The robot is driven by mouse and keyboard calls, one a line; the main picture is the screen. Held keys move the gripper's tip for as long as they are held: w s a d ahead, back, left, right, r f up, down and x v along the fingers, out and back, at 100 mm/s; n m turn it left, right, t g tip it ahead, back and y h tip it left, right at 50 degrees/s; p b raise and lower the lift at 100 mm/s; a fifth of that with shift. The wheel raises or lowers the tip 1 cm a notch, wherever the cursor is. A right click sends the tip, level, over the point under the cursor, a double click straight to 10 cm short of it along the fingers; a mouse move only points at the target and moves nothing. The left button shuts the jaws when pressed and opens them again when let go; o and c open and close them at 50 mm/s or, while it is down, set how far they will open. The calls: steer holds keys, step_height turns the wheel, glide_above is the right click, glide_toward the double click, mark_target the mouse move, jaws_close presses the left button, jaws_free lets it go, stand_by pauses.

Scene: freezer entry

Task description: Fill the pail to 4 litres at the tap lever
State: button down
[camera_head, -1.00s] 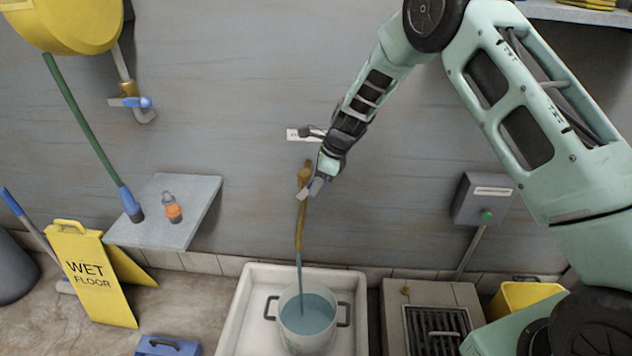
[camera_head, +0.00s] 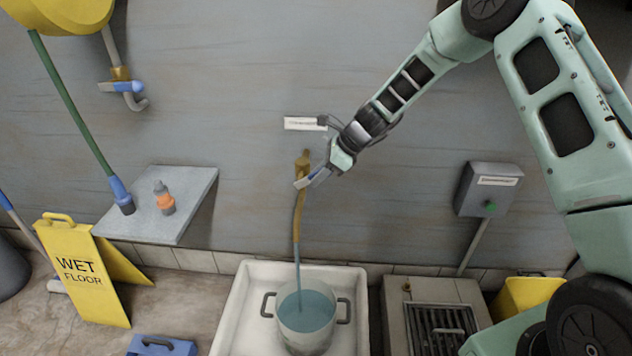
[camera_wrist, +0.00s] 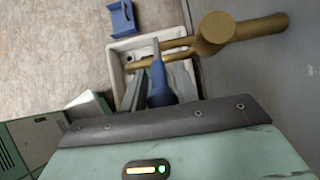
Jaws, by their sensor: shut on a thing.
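The brass tap (camera_head: 301,205) stands out from the grey wall, and water runs from its spout in a thin stream. The stream falls into the pail (camera_head: 303,340), a pale pot with two dark side handles, standing upright in the white basin. Bluish water covers the pail's inside; I cannot read any litre mark. My gripper (camera_head: 322,176) is at the tap's right side, shut on the tap lever. In the wrist view the blue lever (camera_wrist: 158,82) sits at the fingers, beside the brass tap body (camera_wrist: 215,35). The pail is mostly hidden there.
The white basin (camera_head: 238,318) holds the pail. A floor grate (camera_head: 433,330) and a yellow bin (camera_head: 527,294) lie to its right, below a grey wall box (camera_head: 489,190).

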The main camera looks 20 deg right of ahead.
steer(key=shift+s+d+f+t+y+b, duration=0.1)
steer(key=shift+d+f+t+y+b, duration=0.3)
steer(key=shift+y+b, duration=0.85)
steer(key=shift+s+d+f+t+y+b, duration=0.1)
steer(key=shift+f+t+y+b, duration=0.35)
steer(key=shift+f+y+b, duration=0.85)
steer(key=shift+s+d+f+t+y+b, duration=0.1)
steer(key=shift+d+f+t+y+b, duration=0.3)
steer(key=shift+b, duration=1.45)
steer(key=shift+a+r+y, duration=0.1)
steer(key=shift+a+y, duration=0.1)
steer(key=shift+y, duration=0.05)
steer(key=c, duration=1.4)
jaws_free()
steer(key=p+v, duration=0.3)
steer(key=v, duration=1.4)
steer(key=shift+d, duration=0.15)
steer(key=shift+s, duration=0.1)
